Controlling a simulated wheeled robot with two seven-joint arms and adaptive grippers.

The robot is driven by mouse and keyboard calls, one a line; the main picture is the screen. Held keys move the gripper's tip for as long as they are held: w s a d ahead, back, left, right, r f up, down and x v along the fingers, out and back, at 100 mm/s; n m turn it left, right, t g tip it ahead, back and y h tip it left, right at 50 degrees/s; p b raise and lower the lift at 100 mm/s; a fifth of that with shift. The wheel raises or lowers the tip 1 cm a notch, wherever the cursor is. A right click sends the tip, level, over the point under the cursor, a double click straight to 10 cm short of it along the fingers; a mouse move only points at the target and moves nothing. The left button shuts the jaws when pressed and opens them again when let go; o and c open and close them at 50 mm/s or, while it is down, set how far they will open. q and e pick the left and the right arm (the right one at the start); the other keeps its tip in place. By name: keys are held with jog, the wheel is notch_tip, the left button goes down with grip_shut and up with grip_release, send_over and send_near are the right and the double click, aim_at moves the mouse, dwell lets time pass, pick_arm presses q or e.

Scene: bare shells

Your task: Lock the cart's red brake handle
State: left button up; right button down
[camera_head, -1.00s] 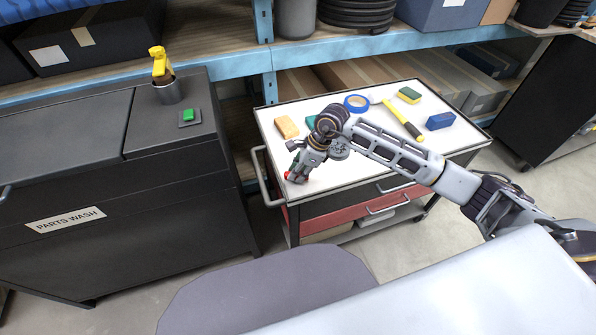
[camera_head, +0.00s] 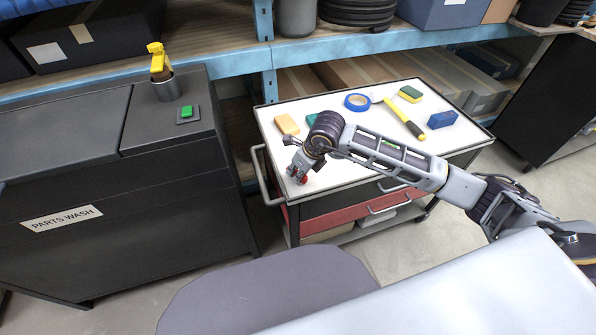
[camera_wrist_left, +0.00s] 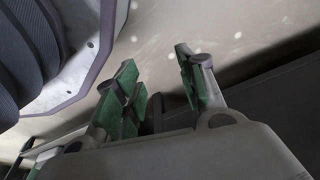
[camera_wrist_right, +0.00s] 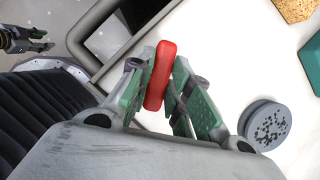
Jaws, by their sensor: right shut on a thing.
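The cart (camera_head: 272,150) has a white top with a dark rim and stands in the middle of the head view. Its red brake handle (camera_head: 303,180) sits at the near left corner of the top. My right gripper (camera_head: 298,172) is at that corner. In the right wrist view, the red handle (camera_wrist_right: 160,75) lies lengthwise between the green-padded fingers (camera_wrist_right: 160,90), which are shut on it. My left gripper (camera_wrist_left: 165,85) is outside the head view; in its own wrist view its fingers are apart with nothing between them.
A sponge (camera_head: 287,124), blue tape (camera_head: 357,102), a hammer (camera_head: 404,118) and a blue block (camera_head: 442,119) lie on the cart. A round grey speckled piece (camera_wrist_right: 265,125) is beside the right fingers. The black parts washer (camera_head: 110,200) stands left.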

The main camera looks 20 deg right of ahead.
jog(key=m+h+b, duration=0.1)
jog(key=m, duration=0.2)
jog(key=shift+a+t, duration=0.1)
jog(key=shift+t, duration=0.2)
pick_arm(q)
notch_tip(320, 180, up, 7)
jog(key=w+d+b, duration=0.1)
jog(key=w+d, duration=0.1)
jog(key=shift+w+d+r, duration=0.2)
jog(key=shift+w+d, duration=0.05)
pick_arm(e)
jog(key=shift+m+h, duration=0.8)
jog(key=shift+m, duration=1)
jog(key=c, duration=1.3)
grip_release()
pick_arm(q)
jog(key=shift+s, duration=0.1)
pick_arm(e)
jog(key=shift+r, duration=0.1)
jog(key=v, duration=1.2)
jog(key=shift+s, duration=0.1)
